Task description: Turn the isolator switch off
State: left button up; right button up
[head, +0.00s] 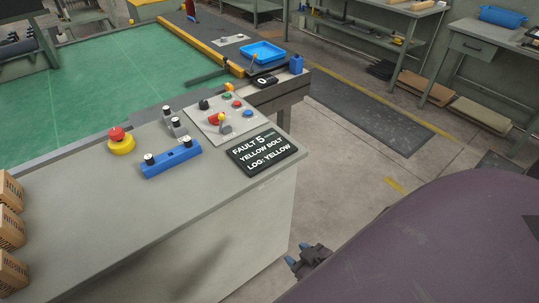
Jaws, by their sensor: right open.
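A light grey control panel (196,118) lies on the grey console top. A red piece with a yellow part (214,119) sits on it and looks like the isolator switch; its exact position is too small to tell. A small grey lever (227,128) stands close beside it. My right gripper (297,257) has blue-tipped fingers and is open and empty. In the picture it is below and right of the panel, past the console's right side, apart from the panel. My left gripper is out of view.
The panel also carries a black knob (203,104) and green, red and blue buttons. A black sign (264,152) reads "FAULT 5 YELLOW BOLT LOG: YELLOW". A red-and-yellow emergency stop (120,140) and a blue block (171,158) stand left of the panel. Wooden blocks (11,230) line the left edge.

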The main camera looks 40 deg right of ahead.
aim_at(213, 120)
jog(key=l, duration=3.4)
jog(key=i+l, duration=0.1)
jog(key=l, duration=0.2)
jog(key=i+l, duration=0.25)
jog(key=l, duration=0.3)
jog(key=i+l, duration=0.15)
jog(key=i, duration=0.25)
jog(key=i+l, duration=0.15)
jog(key=i, duration=0.25)
jog(key=i+l, duration=0.15)
jog(key=i, duration=0.3)
